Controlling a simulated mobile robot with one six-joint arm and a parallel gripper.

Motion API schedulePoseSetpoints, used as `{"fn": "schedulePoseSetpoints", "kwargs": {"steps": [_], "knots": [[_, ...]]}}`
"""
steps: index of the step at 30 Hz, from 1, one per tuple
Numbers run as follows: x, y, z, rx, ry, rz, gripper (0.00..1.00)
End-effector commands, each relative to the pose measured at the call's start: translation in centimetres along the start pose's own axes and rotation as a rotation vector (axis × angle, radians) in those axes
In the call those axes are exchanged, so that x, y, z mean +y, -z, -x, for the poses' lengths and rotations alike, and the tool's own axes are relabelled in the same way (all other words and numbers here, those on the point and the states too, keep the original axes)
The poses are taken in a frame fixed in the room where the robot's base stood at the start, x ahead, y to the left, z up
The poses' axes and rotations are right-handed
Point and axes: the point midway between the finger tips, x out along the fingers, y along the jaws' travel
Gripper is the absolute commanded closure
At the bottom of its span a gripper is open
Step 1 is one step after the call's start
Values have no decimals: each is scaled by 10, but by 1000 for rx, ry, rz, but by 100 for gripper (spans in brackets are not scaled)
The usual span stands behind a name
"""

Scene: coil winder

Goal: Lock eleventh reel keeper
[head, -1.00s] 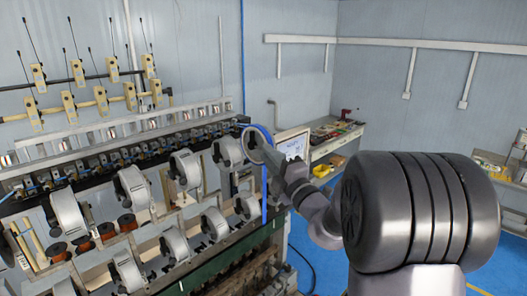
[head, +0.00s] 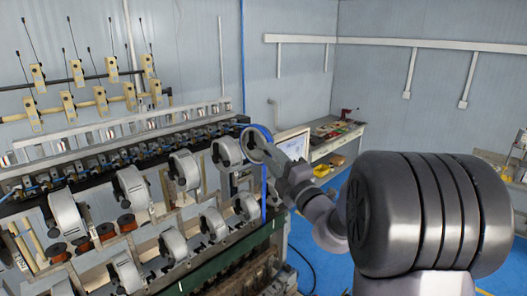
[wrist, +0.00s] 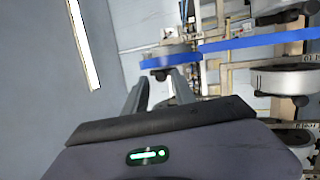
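The coil winder carries grey-white reels in two rows in the head view. The right end reel of the upper row (head: 227,152) is beside my gripper (head: 258,143), which shows small against the machine's right end. No keeper can be made out clearly, and I cannot tell which reel is the eleventh.
A blue upright post (head: 242,60) stands at the machine's right end; a blue strip (wrist: 255,40) crosses the wrist view. More reels (head: 184,170) sit close by on the left. A workbench (head: 335,140) stands behind. Blue floor (head: 310,240) is open to the right.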

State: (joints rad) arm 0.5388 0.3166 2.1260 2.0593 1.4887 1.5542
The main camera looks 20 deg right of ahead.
Motion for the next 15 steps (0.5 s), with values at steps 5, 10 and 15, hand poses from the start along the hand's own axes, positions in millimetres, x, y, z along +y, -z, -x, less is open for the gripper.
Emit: {"fn": "schedulePoseSetpoints", "kwargs": {"steps": [5, 10, 15], "knots": [[5, 0, 20, -1, 0, 0, 68], [10, 1, 38, -1, 0, 1, 68], [14, 1, 56, -1, 0, 2, 68]]}}
